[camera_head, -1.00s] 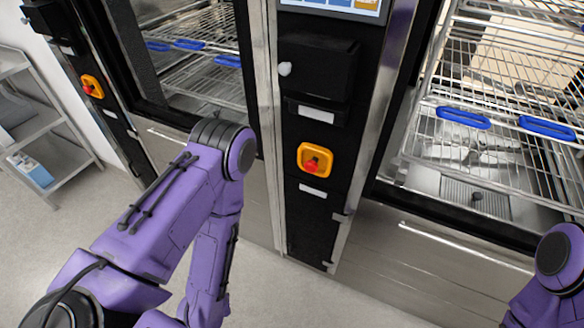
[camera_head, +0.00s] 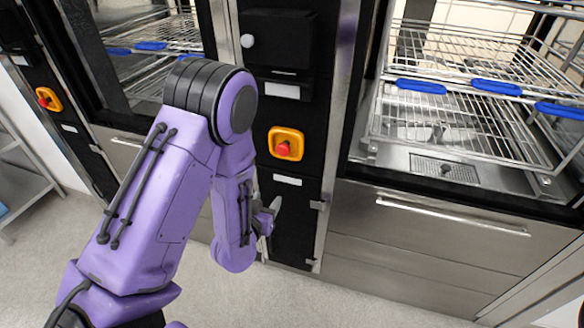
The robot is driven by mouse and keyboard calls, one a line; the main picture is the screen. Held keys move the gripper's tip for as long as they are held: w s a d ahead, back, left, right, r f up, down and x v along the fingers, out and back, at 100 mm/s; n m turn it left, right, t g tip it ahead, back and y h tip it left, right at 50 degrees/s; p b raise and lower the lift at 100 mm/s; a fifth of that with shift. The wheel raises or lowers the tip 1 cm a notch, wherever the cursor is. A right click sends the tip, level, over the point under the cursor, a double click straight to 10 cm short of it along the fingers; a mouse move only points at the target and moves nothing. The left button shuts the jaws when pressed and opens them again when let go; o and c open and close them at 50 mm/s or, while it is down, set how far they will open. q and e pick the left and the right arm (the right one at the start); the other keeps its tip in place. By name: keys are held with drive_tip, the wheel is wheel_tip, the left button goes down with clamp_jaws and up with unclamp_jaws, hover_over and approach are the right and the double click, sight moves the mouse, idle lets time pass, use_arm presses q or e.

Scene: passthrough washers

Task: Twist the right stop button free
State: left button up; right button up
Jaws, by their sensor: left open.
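The right stop button (camera_head: 283,149) is a red knob on a yellow-orange square plate. It sits on the black panel between the two washers, right of my left arm. My left gripper (camera_head: 267,222) is below and slightly left of the button, close to the panel's lower part and partly hidden by my forearm. It is open and apart from the button. A second red button on a yellow plate (camera_head: 48,99) is on the panel at the far left. My right gripper is out of view.
The right washer's racks (camera_head: 450,110) with blue clips stand open to the right. A drawer handle (camera_head: 450,215) protrudes below them. A black box with a white knob (camera_head: 249,41) juts out above the button. Grey floor is in front.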

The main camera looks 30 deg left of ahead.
sight(282, 152)
use_arm(q)
drive_tip(key=w+a+r+m+t, duration=0.1)
drive_tip(key=w+r+t, duration=0.35)
drive_tip(key=r, duration=0.35)
drive_tip(key=shift+g, duration=0.55)
drive_tip(key=x, duration=0.3)
drive_tip(key=p+x, duration=0.1)
drive_tip(key=x, duration=0.4)
drive_tip(key=shift+w+a+f, duration=0.15)
drive_tip(key=shift+w+f, duration=0.2)
drive_tip(key=shift+w+a, duration=0.1)
drive_tip(key=shift+w, duration=0.45)
drive_tip(key=c, duration=0.8)
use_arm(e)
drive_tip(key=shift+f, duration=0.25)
